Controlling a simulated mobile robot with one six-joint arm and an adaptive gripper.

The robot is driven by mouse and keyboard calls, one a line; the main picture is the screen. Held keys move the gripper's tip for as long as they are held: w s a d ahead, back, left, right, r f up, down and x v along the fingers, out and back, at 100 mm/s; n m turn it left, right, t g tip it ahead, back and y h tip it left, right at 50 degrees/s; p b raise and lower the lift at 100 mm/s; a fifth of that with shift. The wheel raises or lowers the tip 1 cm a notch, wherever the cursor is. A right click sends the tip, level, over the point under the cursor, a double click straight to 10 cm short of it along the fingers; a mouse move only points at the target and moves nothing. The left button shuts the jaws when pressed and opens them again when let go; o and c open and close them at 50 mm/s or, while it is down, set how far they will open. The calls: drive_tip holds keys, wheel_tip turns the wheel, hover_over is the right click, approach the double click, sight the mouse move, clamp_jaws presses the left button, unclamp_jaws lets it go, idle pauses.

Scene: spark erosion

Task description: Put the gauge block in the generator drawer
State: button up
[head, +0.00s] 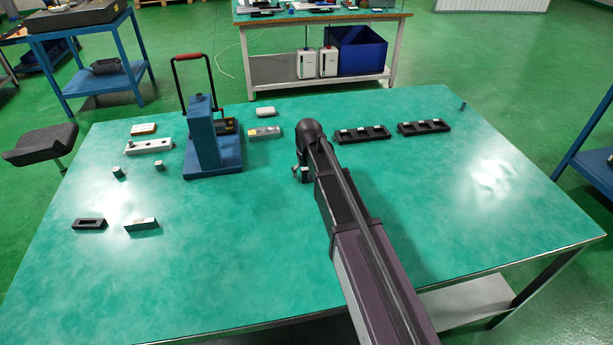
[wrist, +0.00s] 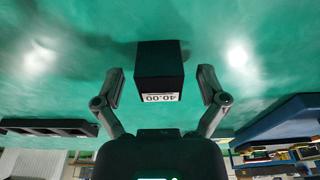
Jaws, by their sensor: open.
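The gauge block (wrist: 158,62), a dark block with a white label reading 40.00 upside down, stands on the green table in the wrist view. My gripper (wrist: 161,72) is open, with one finger on each side of the block and a visible gap on both sides. In the head view my gripper (head: 301,173) is low over the middle of the table, at the end of my arm; the arm and gripper hide most of the block there. I cannot pick out the generator drawer in either view.
A blue press-like stand (head: 204,140) with a red-topped black handle stands on the table left of my gripper. Black slotted trays (head: 365,136) lie to the right. The front and right of the table (head: 480,225) are clear.

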sight(306, 169)
clamp_jaws()
idle(0.3)
drive_tip(key=shift+r, duration=0.2)
wheel_tip(306, 169, up, 4)
drive_tip(key=p, duration=0.4)
drive_tip(key=shift+f, duration=0.2)
drive_tip(key=s+d, duration=0.1)
drive_tip(key=s, duration=0.4)
drive_tip(key=s+d, duration=0.1)
drive_tip(key=s, duration=0.4)
drive_tip(key=s+d+r+p, duration=0.1)
drive_tip(key=s, duration=0.4)
drive_tip(key=shift+s+d, duration=0.15)
drive_tip(key=shift+s, duration=0.2)
